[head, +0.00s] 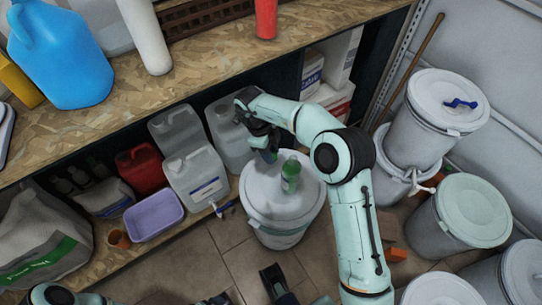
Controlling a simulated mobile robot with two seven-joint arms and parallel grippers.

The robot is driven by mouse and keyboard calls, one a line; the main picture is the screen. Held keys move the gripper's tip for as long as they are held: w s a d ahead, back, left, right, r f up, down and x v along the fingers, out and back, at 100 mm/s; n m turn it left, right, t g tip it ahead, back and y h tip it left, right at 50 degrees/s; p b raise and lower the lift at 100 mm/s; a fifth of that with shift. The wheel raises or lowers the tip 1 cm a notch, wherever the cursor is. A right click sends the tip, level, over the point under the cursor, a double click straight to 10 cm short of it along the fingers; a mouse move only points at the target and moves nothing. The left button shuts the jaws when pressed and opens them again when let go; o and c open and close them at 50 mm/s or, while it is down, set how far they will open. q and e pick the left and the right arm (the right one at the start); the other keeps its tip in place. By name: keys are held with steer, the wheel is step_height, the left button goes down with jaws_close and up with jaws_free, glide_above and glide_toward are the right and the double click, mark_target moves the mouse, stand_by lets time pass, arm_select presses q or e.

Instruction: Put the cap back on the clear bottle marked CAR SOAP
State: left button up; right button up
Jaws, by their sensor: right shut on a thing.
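A small clear bottle with green contents (290,175) stands on the pale lid of a white drum (283,220). Its marking is too small to read, so I cannot confirm it says CAR SOAP. My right gripper (265,147) reaches over the drum's back left and is shut on a small blue-green thing (269,156), mostly hidden by the fingers. I cannot tell if it is the cap. The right gripper is just left of and behind the bottle, apart from it. Dark parts at the bottom edge may be my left gripper (247,289); its jaws are unclear.
A wooden shelf (215,62) with a blue jug (62,55) runs along the back. Grey canisters (195,178), a red can (142,170) and a lilac tub (153,215) stand left of the drum. Lidded drums (470,212) crowd the right.

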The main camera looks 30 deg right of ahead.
steer(key=shift+r, duration=0.1)
stand_by(0.3)
steer(key=shift+w+a+r+n, duration=0.25)
steer(key=shift+a+n, duration=0.15)
steer(key=shift+n, duration=0.7)
steer(key=w+a+r+n+t, duration=0.1)
steer(key=a+r+n+t, duration=0.1)
steer(key=n, duration=0.9)
steer(key=w+a+r+n+t, duration=0.2)
steer(key=a+r+n, duration=0.3)
steer(key=n, duration=0.6)
steer(key=shift+w+a+r+n+t+y, duration=0.3)
steer(key=shift+a+n+t+y, duration=0.1)
steer(key=shift+t, duration=0.3)
